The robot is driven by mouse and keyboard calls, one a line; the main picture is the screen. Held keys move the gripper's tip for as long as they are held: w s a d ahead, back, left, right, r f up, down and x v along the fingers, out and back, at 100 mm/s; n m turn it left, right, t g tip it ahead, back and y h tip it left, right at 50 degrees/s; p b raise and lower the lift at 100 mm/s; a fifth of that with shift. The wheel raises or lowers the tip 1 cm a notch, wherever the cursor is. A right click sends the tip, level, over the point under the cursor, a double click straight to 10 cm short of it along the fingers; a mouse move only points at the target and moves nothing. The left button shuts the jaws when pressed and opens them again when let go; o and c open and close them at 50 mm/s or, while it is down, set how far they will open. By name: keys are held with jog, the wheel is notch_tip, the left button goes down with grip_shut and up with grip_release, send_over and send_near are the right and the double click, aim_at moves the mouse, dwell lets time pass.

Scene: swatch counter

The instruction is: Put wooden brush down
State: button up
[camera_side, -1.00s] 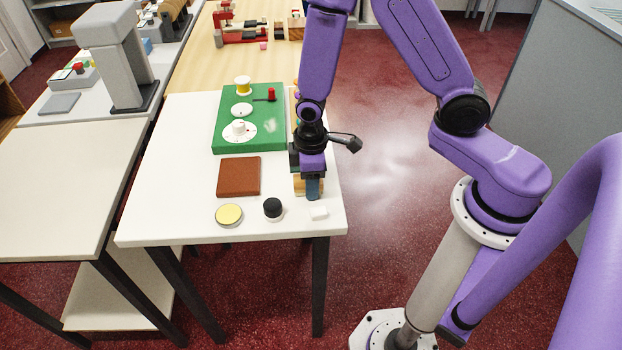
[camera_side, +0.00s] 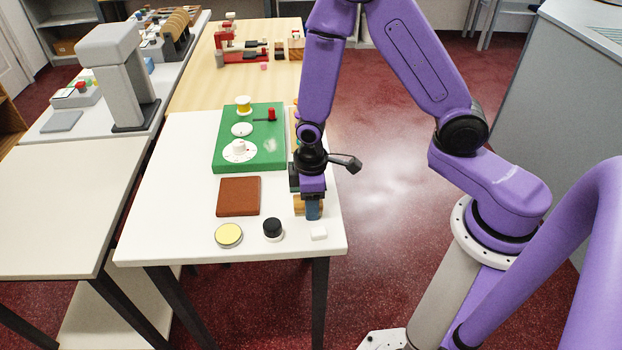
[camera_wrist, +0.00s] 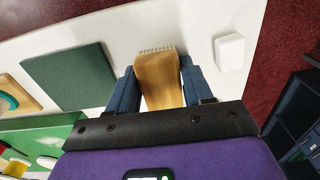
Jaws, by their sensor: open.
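The wooden brush (camera_wrist: 160,78) lies between the two blue fingers of my gripper (camera_wrist: 158,84) in the wrist view, its pale bristle edge pointing away from the wrist. The fingers are open, one on each side of the brush; I cannot tell whether either touches it. In the side view my gripper (camera_side: 312,210) is low over the right edge of the white table (camera_side: 180,190). A piece of the brush (camera_side: 299,204) shows beside the fingers there; the rest is hidden behind them.
A white block (camera_side: 319,233), a black-capped jar (camera_side: 272,229) and a round yellow-topped tin (camera_side: 229,235) stand near the front edge. A brown square pad (camera_side: 238,196) and a green board (camera_side: 225,150) with spools lie to the left. The table's right edge is close.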

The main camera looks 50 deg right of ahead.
notch_tip(320, 180, up, 12)
jog(key=s+d+r+n, duration=0.1)
jog(key=s+d+r, duration=0.1)
jog(key=s, duration=0.7)
jog(key=s+d+r+n, duration=0.2)
jog(key=s+r, duration=0.3)
jog(key=s, duration=0.5)
jog(key=shift+d+n, duration=0.25)
jog(key=shift+n, duration=0.05)
jog(key=shift+r, duration=0.1)
dwell(0.8)
jog(key=o, duration=0.5)
jog(key=w+a+f+n, duration=0.1)
jog(key=w+a+n, duration=0.1)
jog(key=w+n, duration=0.65)
jog(key=w+a+f+n, duration=0.1)
jog(key=w+a+n, duration=0.2)
jog(key=w+n, duration=0.55)
jog(key=w+f+m, duration=0.1)
jog(key=f, duration=0.6)
jog(key=w+f+m, duration=0.1)
jog(key=f, duration=0.3)
jog(key=shift+w+d+f+m, duration=0.2)
jog(key=shift+w+f+m, duration=0.1)
jog(key=shift+w+f, duration=0.05)
jog(key=shift+s+a+f, duration=0.1)
jog(key=shift+f, duration=1.2)
jog(key=shift+s+a+f, duration=0.1)
jog(key=shift+f, duration=1.2)
